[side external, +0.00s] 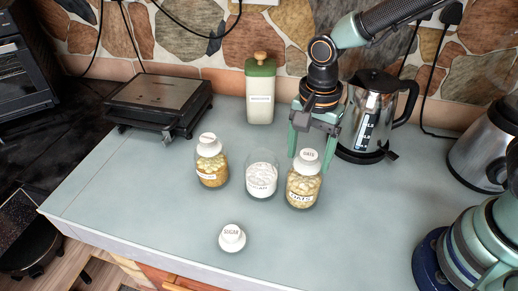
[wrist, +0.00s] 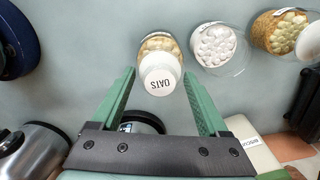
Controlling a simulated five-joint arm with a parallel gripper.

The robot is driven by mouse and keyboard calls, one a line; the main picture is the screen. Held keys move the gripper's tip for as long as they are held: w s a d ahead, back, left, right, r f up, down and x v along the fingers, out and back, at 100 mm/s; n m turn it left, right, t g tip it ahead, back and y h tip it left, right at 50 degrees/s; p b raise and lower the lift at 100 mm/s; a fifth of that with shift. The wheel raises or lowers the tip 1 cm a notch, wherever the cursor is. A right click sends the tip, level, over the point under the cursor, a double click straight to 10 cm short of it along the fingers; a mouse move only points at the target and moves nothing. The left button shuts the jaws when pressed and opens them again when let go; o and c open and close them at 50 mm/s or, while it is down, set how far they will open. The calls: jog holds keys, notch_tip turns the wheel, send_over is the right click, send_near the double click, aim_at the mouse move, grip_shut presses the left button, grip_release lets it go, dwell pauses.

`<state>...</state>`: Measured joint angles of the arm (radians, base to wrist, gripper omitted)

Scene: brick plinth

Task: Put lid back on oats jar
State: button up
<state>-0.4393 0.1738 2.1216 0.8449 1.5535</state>
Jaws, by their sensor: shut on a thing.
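The oats jar (side external: 303,188) is a clear glass jar of pale flakes with an OATS label, upright at the right end of a row of jars. Its white lid (side external: 307,158) is at the jar's mouth; I cannot tell whether it is fully seated. In the wrist view the lid (wrist: 160,75), marked OATS, lies between my fingertips and covers part of the jar (wrist: 158,42). My gripper (side external: 309,160) points down over the jar, its green fingers on either side of the lid. It is shut on the lid, also in the wrist view (wrist: 159,78).
An open jar of white contents (side external: 261,178) stands close left, then a lidded jar (side external: 211,168). A white SUGAR lid (side external: 232,238) lies on the counter in front. A green-topped canister (side external: 260,95) and a kettle (side external: 367,115) stand behind. The front counter is mostly clear.

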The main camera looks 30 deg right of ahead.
dwell(0.4)
jog(key=o, duration=1.2)
jog(key=shift+o, duration=0.2)
jog(key=shift+r, duration=3.5)
grip_shut()
jog(key=shift+f, duration=0.6)
